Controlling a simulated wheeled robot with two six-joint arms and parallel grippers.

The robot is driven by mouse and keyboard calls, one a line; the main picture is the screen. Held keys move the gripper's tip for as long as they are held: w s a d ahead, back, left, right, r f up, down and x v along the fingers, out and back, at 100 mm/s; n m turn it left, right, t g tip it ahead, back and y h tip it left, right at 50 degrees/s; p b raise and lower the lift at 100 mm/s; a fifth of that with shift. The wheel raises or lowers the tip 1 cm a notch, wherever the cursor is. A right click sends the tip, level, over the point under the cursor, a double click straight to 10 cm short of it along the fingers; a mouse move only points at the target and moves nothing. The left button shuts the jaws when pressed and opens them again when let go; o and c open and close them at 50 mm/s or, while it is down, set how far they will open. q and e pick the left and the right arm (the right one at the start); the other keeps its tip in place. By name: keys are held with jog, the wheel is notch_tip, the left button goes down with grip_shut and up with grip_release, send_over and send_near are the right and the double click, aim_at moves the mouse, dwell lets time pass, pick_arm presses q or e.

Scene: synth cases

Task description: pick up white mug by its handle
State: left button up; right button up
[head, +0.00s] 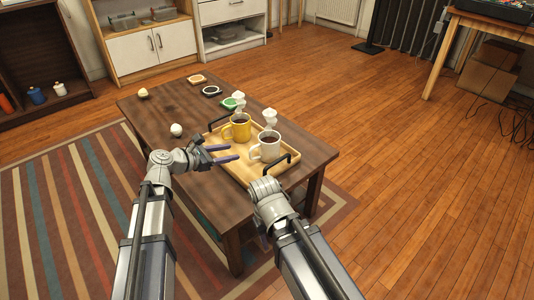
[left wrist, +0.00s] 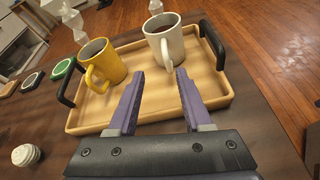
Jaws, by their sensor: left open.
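The white mug (head: 267,147) stands upright with dark liquid in it, on a light wooden tray (head: 238,172). In the left wrist view the white mug (left wrist: 170,42) has its handle (left wrist: 166,54) facing my gripper. A yellow mug (head: 238,128) stands left of it on the tray; it also shows in the left wrist view (left wrist: 110,62). My left gripper (head: 233,152) is open and empty, with purple fingers over the tray's near left side. In the left wrist view the fingertips (left wrist: 160,73) lie either side of the handle's line, apparently short of it.
The tray has black handles (head: 283,161) and sits on a dark wooden table (head: 160,109). White twisted objects (head: 270,117) stand behind the mugs. Several coasters, one green (head: 231,103), and a white ball-like object (head: 176,130) lie left.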

aim_at(250, 149)
pick_arm(q)
jog(key=shift+s+d+r+b+x, duration=0.15)
jog(key=shift+b+x, duration=0.2)
jog(key=shift+x, duration=0.9)
jog(key=shift+s+d+r+b+x, duration=0.1)
jog(key=shift+b+x, duration=0.25)
jog(key=shift+x, duration=0.95)
jog(key=shift+s+d+r+b+x, duration=0.15)
jog(key=shift+b+x, duration=0.2)
jog(key=shift+x, duration=0.9)
jog(key=shift+c, duration=0.3)
grip_shut()
